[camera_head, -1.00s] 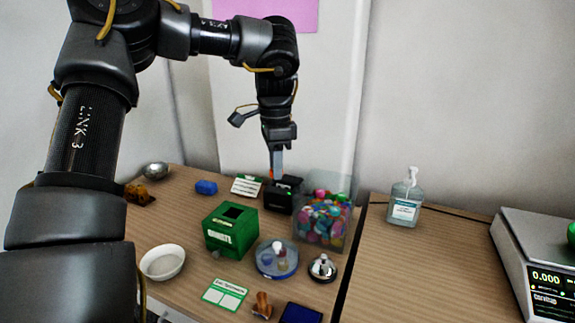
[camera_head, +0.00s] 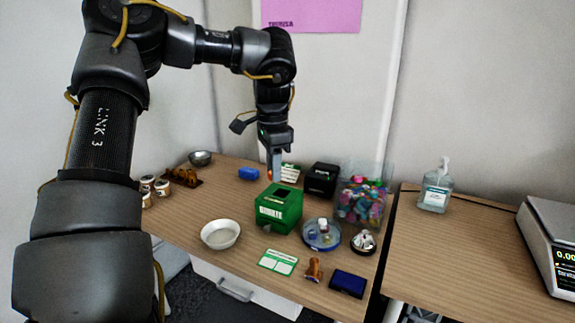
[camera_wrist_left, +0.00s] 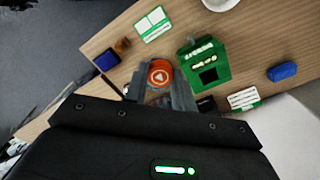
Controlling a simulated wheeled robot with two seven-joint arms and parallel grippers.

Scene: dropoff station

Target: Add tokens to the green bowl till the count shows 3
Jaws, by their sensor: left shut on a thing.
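My left gripper (camera_head: 273,172) is above the back of the green box (camera_head: 279,210), which has a dark opening in its top. In the left wrist view the gripper (camera_wrist_left: 160,92) is shut on a round orange token (camera_wrist_left: 160,73) with a white mark. The green box (camera_wrist_left: 207,70) is beside the token there, apart from it. The scale (camera_head: 548,240) at the right edge has a lit display, partly cut off, with zeros visible. I see no green bowl in the frames now. My right gripper is not in view.
A clear bin (camera_head: 362,205) of colourful pieces and a black box (camera_head: 321,180) stand behind. A white bowl (camera_head: 220,234), clear dish (camera_head: 321,236), bell (camera_head: 362,242), stamp (camera_head: 313,270) and blue pad (camera_head: 347,283) surround the green box. A sanitizer bottle (camera_head: 435,190) stands right.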

